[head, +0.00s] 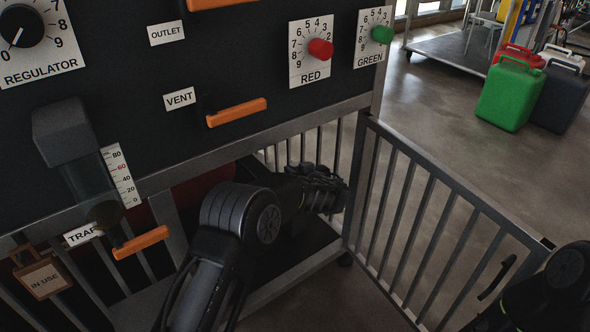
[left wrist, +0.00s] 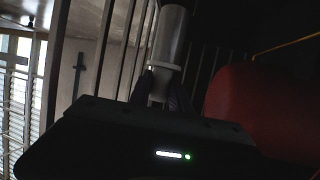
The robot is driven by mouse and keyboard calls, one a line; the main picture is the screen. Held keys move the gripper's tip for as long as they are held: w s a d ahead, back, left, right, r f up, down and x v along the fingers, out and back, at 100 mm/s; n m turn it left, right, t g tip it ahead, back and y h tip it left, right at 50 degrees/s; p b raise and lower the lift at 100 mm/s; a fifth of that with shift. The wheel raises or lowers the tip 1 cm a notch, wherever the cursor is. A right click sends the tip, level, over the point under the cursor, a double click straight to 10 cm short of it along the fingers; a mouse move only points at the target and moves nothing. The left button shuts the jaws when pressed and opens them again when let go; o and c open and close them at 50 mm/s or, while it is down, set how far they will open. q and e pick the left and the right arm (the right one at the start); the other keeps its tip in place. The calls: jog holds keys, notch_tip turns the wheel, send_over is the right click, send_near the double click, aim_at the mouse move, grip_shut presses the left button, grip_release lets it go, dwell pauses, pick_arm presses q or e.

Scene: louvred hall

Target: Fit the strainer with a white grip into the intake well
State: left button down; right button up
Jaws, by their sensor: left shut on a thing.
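My left gripper (head: 322,190) reaches in behind the open gate, low under the black panel. In the left wrist view its fingers (left wrist: 161,92) are shut on the pale grip of a strainer (left wrist: 169,38). The strainer shows as a grey cylinder pointing away from the fingers, in dim light. In the head view I cannot make the strainer out behind the gripper. I cannot pick out the intake well in either view. My right arm shows at the lower right edge of the head view, but its gripper is out of frame.
A barred gate (head: 440,220) stands open to the right of my left arm. A red rounded tank (left wrist: 262,108) lies close by on the right in the wrist view. Orange handles (head: 237,112) stick out from the panel. Green, dark and other jerrycans (head: 510,95) stand on the floor beyond.

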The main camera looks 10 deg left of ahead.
pick_arm(q)
jog(key=shift+f, duration=3)
jog(key=c, duration=1.1)
grip_release()
jog(key=s+r, duration=0.1)
jog(key=r, duration=0.1)
jog(key=s+d+r, duration=0.1)
jog(key=r, duration=0.1)
jog(key=s+d+r, duration=0.1)
jog(key=r, duration=0.1)
jog(key=shift+s+d, duration=0.1)
jog(key=shift+d, duration=0.05)
